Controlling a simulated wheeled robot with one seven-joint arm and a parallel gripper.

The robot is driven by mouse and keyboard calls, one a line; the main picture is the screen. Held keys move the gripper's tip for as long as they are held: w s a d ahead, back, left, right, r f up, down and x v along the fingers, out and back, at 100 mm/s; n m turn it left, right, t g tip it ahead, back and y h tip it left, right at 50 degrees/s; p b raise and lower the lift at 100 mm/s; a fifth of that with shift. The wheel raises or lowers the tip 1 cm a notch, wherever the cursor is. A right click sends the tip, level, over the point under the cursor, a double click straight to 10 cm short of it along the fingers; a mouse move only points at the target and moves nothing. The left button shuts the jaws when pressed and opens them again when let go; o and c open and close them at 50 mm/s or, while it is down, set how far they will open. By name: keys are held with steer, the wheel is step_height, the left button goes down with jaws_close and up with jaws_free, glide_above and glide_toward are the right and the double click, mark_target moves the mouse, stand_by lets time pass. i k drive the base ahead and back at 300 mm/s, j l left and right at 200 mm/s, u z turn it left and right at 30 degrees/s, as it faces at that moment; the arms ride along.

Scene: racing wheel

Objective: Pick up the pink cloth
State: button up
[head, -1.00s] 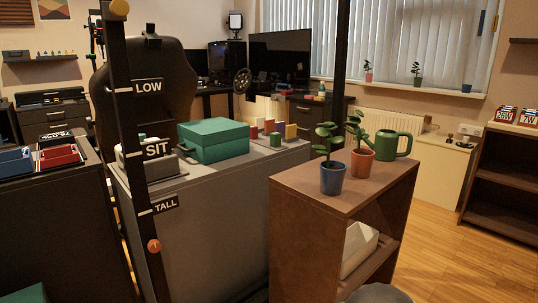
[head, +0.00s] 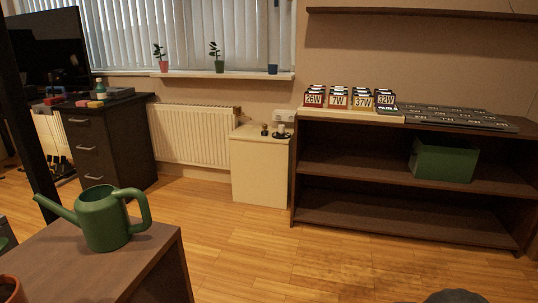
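I cannot make out a pink cloth for certain. A small pinkish item (head: 95,104) lies on top of the dark drawer cabinet (head: 105,145) at the left, too small to tell what it is. Other small red and yellow items and a green bottle (head: 100,88) are beside it. My gripper is not in view.
A green watering can (head: 104,220) stands on a brown shelf unit (head: 75,268) at near left. A radiator (head: 190,135), a pale cabinet (head: 260,170) and a low dark shelf (head: 400,218) holding a green box (head: 443,160) line the wall. The wooden floor between is clear.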

mark_target(83, 103)
steer(key=i+l, duration=0.1)
steer(key=i, duration=0.45)
steer(key=i+l, duration=0.15)
steer(key=i, duration=0.4)
steer(key=i+l, duration=0.1)
steer(key=i, duration=0.4)
steer(key=i+j+u, duration=0.15)
steer(key=i+u, duration=0.4)
steer(key=u, duration=0.25)
steer(key=i+u, duration=0.4)
steer(key=i+l+u, duration=0.1)
steer(key=u, duration=0.35)
steer(key=i+u, duration=0.5)
steer(key=i, duration=0.6)
steer(key=l, duration=0.1)
